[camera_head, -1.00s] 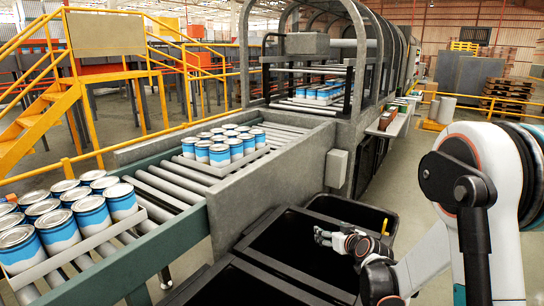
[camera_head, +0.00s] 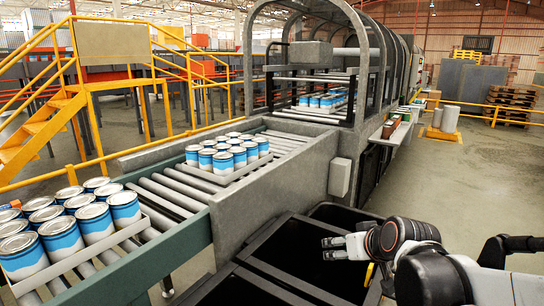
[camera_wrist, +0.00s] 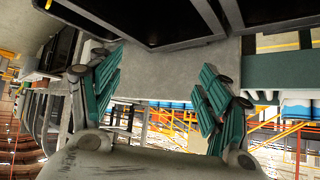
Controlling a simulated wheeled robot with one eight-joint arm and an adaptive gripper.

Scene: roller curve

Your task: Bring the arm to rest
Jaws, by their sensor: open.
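My gripper (camera_head: 335,248) is at the lower right of the head view, over the black bins beside the conveyor. In the wrist view its two green-padded fingers (camera_wrist: 160,92) stand wide apart. Nothing lies between them. My arm comes in from the right edge and is folded low.
Black bins (camera_head: 262,268) stand below the gripper. The roller conveyor (camera_head: 172,190) carries a near tray of blue-and-white cans (camera_head: 92,218) and a farther one (camera_head: 222,152). A caged tunnel (camera_head: 352,110) stands behind. The floor at right (camera_head: 490,190) is clear.

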